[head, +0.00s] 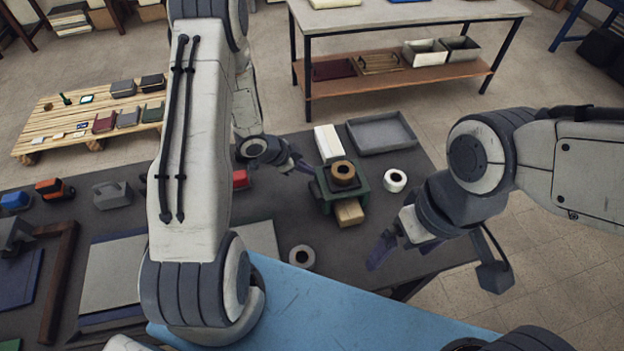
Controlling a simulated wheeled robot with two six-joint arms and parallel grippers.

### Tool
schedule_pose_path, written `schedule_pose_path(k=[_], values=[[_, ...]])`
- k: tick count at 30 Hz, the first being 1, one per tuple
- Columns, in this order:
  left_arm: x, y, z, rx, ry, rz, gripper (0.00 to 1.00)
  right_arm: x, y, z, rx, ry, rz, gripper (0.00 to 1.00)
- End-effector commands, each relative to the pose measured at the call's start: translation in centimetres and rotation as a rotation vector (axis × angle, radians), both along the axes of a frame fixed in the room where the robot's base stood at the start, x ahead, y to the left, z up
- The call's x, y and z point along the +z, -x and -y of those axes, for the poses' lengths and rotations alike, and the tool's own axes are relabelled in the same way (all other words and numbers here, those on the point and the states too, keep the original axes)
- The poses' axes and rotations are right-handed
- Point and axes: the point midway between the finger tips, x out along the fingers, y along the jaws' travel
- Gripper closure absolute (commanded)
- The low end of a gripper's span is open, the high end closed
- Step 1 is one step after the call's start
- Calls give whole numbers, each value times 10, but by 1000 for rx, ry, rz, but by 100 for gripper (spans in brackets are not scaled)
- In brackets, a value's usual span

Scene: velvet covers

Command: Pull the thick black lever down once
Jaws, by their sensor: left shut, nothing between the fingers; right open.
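A small green machine (325,190) stands on the dark table, with a brown ring-shaped roll (343,172) on top and a pale wooden block (349,212) at its front. I cannot make out the thick black lever; it may be hidden or too small to tell from the machine. My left gripper (301,163) is shut and empty, just left of the machine near its upper left side; whether it touches is unclear. My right gripper (384,249) is open and empty, in front and to the right of the machine, with its fingers pointing down and left.
A white block (329,143) and a grey tray (382,132) lie behind the machine. A red object (240,179) lies left, partly behind my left arm. Grey and blue covers (115,270) lie far left.

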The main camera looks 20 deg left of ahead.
Motion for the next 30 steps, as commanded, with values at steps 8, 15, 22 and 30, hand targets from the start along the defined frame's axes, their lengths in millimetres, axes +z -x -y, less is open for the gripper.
schedule_pose_path(k=[8,15,22,30], values=[[-8,3,2,-1,0,-1,100,-7,0,0,0,0,0,0],[-8,3,2,0,0,0,100,-6,0,0,0,0,0,0],[-9,3,2,0,0,0,100,-8,0,0,0,0,0,0],[-12,4,3,0,0,0,100,-11,0,0,0,0,0,0]])
